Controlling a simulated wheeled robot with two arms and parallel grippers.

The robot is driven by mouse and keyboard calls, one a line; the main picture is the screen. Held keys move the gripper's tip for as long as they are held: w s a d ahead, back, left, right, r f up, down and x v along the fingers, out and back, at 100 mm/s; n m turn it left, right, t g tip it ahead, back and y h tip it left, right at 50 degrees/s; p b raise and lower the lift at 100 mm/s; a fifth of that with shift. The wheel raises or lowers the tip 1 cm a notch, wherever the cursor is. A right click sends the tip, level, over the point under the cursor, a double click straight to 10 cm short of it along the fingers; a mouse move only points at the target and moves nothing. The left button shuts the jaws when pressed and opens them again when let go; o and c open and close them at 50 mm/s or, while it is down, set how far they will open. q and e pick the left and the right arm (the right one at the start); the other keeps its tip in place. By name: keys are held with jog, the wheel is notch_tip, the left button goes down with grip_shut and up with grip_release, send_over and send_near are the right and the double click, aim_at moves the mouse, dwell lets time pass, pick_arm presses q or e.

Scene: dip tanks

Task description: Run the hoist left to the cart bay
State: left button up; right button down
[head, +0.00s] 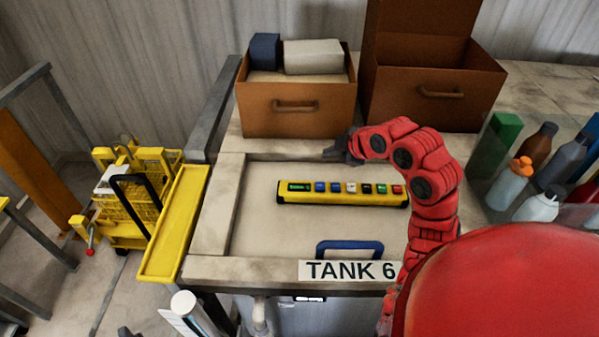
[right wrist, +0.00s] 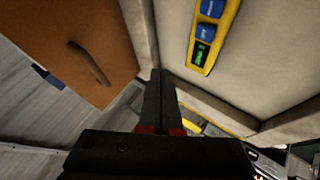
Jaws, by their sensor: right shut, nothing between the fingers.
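A yellow control pendant (head: 342,200) with a row of coloured buttons and a green display at its left end lies on the lid of the tank marked TANK 6. It also shows at the top of the right wrist view (right wrist: 199,69), with the green display and blue buttons. My right gripper (head: 332,155) is shut and empty, behind and above the pendant's left end, apart from it. Its closed fingers (right wrist: 157,80) point into the wrist view. A yellow cart (head: 172,222) with a wire basket (head: 130,200) stands left of the tank. No hoist body is identifiable. My left gripper is not seen.
Two brown boxes (head: 290,122) (head: 433,112) stand behind the lid, close to my right gripper. Several bottles (head: 541,205) stand at the right. A blue handle (head: 349,245) rises at the lid's front. The lid around the pendant is clear.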

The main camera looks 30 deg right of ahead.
aim_at(324, 187)
jog(key=shift+w+a+r+m, duration=0.15)
jog(key=shift+a+m, duration=0.15)
jog(key=shift+a, duration=0.15)
notch_tip(324, 187, down, 9)
jog(key=b, duration=0.4)
dwell(0.5)
dwell(1.7)
jog(key=shift+f+b, duration=0.4)
jog(key=shift+b, duration=0.35)
